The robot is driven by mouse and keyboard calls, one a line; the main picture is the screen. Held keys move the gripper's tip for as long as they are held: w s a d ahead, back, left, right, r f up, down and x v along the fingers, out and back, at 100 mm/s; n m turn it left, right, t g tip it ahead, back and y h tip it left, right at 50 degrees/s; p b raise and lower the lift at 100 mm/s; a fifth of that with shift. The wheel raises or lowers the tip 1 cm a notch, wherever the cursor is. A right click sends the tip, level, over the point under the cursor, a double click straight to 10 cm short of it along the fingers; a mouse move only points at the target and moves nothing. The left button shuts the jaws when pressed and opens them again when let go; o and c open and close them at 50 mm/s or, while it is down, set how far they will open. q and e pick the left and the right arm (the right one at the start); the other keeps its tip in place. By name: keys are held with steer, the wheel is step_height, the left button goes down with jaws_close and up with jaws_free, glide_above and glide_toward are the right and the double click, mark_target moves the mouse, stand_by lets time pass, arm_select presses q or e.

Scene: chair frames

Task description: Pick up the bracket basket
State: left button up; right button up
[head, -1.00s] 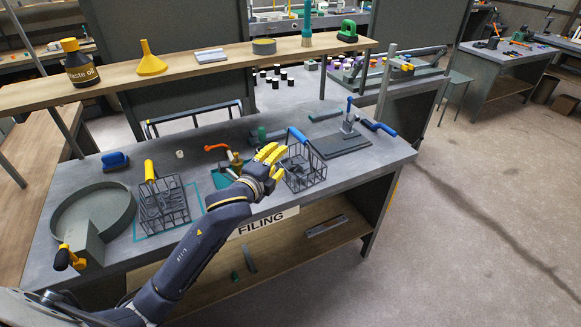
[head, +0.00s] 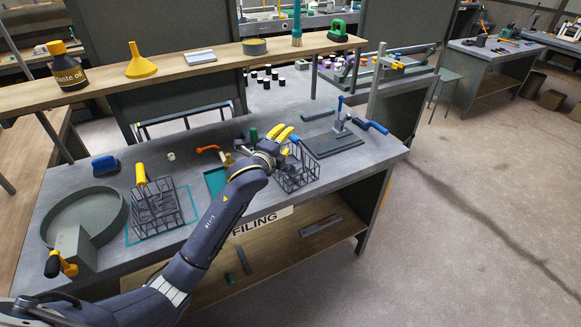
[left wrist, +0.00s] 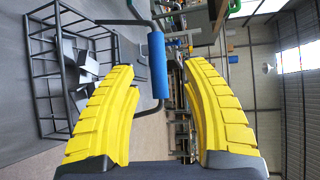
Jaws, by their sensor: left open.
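A wire basket (head: 300,178) with a blue handle stands on the grey bench, right of my left gripper in the head view. The left wrist view shows this basket (left wrist: 38,75) with grey angled metal pieces (left wrist: 82,62) inside. Its blue handle (left wrist: 158,72) appears between my finger tips there; how deep it sits between them I cannot tell. My left gripper (head: 286,135) has yellow fingers and is open, at the handle's height above the basket. It partly hides the basket in the head view. My right gripper is not in view.
A second wire basket (head: 158,214) with a yellow handle stands on the left of the bench, inside a teal outline. A round grey tray (head: 84,190) is beside it. A dark plate (head: 333,143) with tools lies behind right. A shelf (head: 215,65) runs above the back.

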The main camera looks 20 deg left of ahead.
arm_select(q)
steer(key=shift+w+d+f, duration=0.1)
steer(key=shift+w+f, duration=0.1)
steer(key=shift+w, duration=0.65)
steer(key=shift+w+d+f, duration=0.1)
steer(key=shift+w+f, duration=0.05)
steer(key=shift+w, duration=0.75)
steer(key=shift+w+f, duration=0.2)
steer(key=shift+w, duration=0.65)
jaws_close()
